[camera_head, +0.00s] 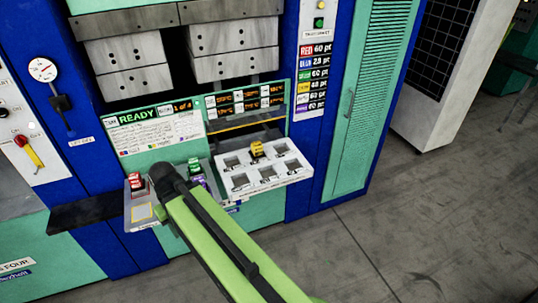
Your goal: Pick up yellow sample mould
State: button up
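The yellow sample mould (257,149) is a small yellow block. It sits in or on the back middle slot of the white tray (240,186) that juts out from the front of the press. My green arm reaches in from the bottom of the view, and its dark end is left of this tray, apart from the yellow mould. My gripper's fingers cannot be made out; the arm hides them.
A red mould (135,181) stands on a grey shelf (132,216) left of my arm's end. A green mould (194,165) and a purple one (201,183) are between my arm and the tray. A dark ledge (85,217) juts out at left. Open floor (400,230) lies to the right.

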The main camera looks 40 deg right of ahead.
aim_at(257, 152)
jog(key=i, duration=1.5)
